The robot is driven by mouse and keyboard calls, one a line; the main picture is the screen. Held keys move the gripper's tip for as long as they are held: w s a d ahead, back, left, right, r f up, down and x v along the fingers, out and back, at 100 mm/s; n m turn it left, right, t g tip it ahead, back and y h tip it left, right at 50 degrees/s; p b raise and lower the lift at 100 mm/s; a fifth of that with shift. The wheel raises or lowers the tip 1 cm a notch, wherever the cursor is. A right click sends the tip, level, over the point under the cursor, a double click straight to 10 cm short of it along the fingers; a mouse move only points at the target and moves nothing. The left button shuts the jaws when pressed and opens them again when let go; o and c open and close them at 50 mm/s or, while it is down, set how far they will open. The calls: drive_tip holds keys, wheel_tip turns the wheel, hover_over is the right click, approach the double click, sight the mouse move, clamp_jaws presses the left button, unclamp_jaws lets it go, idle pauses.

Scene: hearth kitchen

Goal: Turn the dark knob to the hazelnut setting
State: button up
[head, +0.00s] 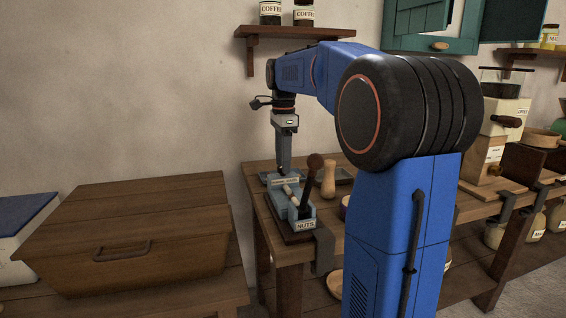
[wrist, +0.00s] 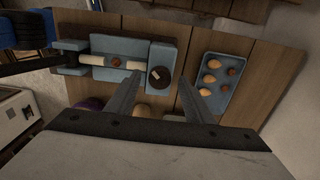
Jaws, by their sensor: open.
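The blue nut machine (head: 304,212) stands on the wooden workbench, with a "NUTS" label on its near end. In the wrist view the dark round knob (wrist: 159,79) sits on the machine's blue block and bears a small pale mark near its upper left. My gripper (wrist: 162,84) is open and empty, pointing down, with one finger on each side of the knob in this view. I cannot tell whether the fingers touch it. In the head view my gripper (head: 284,168) is over the machine's far end and hides the knob. No setting labels are readable.
A blue tray (wrist: 220,101) with several nuts lies right of the machine in the wrist view. A wooden chest (head: 130,235) stands left; a shelf (head: 290,30) hangs above.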

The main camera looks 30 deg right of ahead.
drive_tip(key=shift+f, duration=0.4)
drive_tip(key=shift+c, duration=0.3)
drive_tip(key=c, duration=1)
